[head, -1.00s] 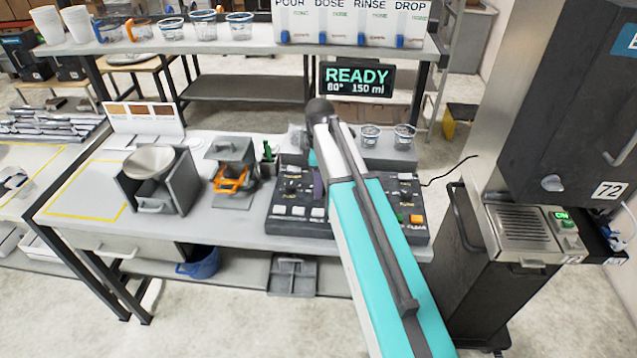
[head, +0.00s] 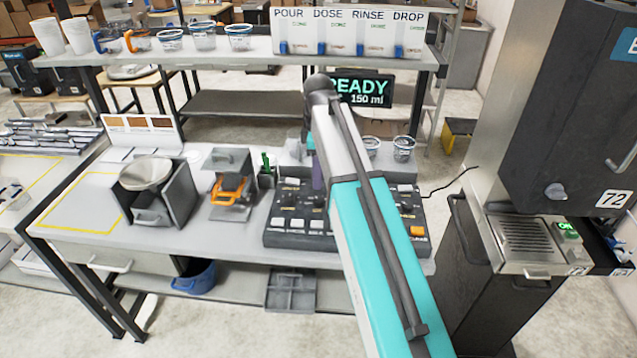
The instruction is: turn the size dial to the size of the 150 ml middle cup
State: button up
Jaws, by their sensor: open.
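The dark control panel (head: 300,229) on the bench carries knobs, pale keys and an orange key.
Two small glass cups (head: 403,149) stand behind the panel at right. A grey box with a bowl (head: 150,172) and an orange-handled device (head: 230,190) stand left of the panel. A tall dark machine (head: 570,110) stands at right. The bench's front left is clear.

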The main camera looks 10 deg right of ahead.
jog(key=shift+r+b, duration=0.6)
jog(key=shift+r, duration=1.95)
